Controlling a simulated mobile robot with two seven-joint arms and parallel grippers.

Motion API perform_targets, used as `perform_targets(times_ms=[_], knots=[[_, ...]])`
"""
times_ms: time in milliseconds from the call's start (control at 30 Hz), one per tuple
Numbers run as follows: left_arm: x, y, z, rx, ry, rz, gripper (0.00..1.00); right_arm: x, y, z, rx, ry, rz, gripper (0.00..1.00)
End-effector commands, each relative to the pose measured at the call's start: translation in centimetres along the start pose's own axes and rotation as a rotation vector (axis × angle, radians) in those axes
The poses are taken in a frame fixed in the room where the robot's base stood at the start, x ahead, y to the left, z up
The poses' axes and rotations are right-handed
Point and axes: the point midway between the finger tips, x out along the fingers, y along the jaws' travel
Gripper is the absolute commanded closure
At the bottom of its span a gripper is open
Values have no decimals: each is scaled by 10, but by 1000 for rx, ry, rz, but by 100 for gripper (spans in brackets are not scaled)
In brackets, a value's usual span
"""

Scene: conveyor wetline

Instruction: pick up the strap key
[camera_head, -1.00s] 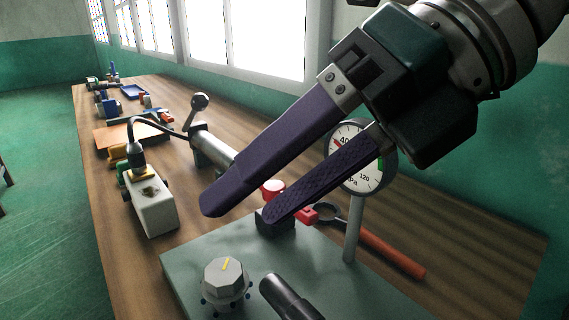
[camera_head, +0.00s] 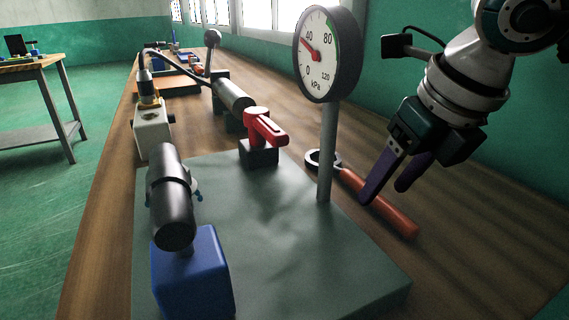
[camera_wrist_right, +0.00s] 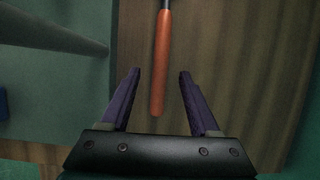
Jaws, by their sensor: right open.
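The strap key, with an orange handle (camera_head: 380,204) and a dark ring head (camera_head: 322,160), lies on the wooden bench behind the gauge post. My right gripper (camera_head: 385,190) is open and empty, fingers pointing down near the handle. In the right wrist view the orange handle (camera_wrist_right: 161,65) lies lengthwise between the two purple fingers of the right gripper (camera_wrist_right: 160,73), with its end toward the palm. The fingers seem to be above the handle and not closed on it; the exact height is hard to tell. The left gripper does not show.
A round pressure gauge (camera_head: 327,55) on a post stands left of my right gripper. A grey-green plate (camera_head: 290,235) carries a red-handled valve (camera_head: 264,130) and a blue block (camera_head: 192,275) with a black cylinder. The bench right of the handle is clear.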

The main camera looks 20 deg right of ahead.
Motion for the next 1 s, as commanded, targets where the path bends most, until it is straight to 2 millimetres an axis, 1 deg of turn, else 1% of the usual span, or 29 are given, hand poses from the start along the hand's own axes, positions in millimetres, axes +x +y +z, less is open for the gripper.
perform_targets(times_ms=[33,133,233,400,900,967,1000], knots=[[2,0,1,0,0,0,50,9,0,-1,1,2,0,38],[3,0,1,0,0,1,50,20,0,0,1,1,1,38],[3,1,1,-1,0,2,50,23,0,0,0,-1,1,38],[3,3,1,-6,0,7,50,23,0,0,0,-1,1,38],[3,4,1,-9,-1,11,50,23,0,0,0,-1,1,94],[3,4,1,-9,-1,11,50,22,0,0,0,-1,1,100],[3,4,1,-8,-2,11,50,22,0,0,0,-1,1,100]])
